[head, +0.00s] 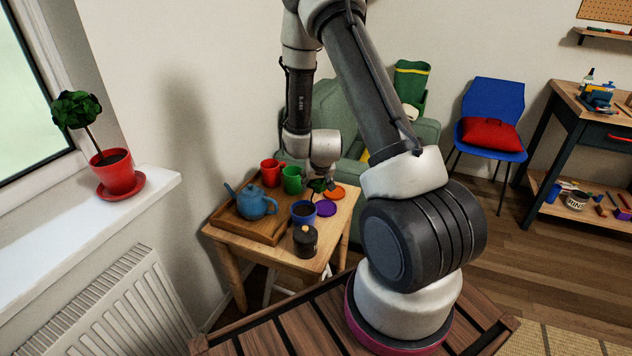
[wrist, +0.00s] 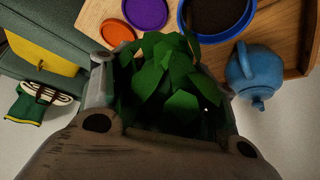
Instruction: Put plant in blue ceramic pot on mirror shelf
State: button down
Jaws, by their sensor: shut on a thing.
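The blue pot (head: 303,212) with dark soil is at the right edge of the wooden tray on the small table. It also shows in the wrist view (wrist: 216,12), at the top. Green leaves (wrist: 165,85) fill the space between my fingers in the wrist view and show as a small green patch (head: 316,185) above the pot in the head view. My gripper (head: 325,181) is shut on the plant. The leaves hide the stem and the grip point. I cannot tell whether the pot touches the tray. No mirror shelf is recognisable in either view.
Close by are a blue teapot (head: 257,202), red mug (head: 271,172), green mug (head: 292,180), dark jar (head: 305,241), purple saucer (head: 326,208) and orange saucer (head: 335,192). A red-potted plant (head: 112,173) stands on the windowsill. A green armchair (head: 345,120) is behind the table.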

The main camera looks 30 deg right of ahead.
jog(key=shift+f, duration=0.1)
jog(key=shift+c, duration=2.2)
grip_release()
jog(key=shift+f, duration=0.1)
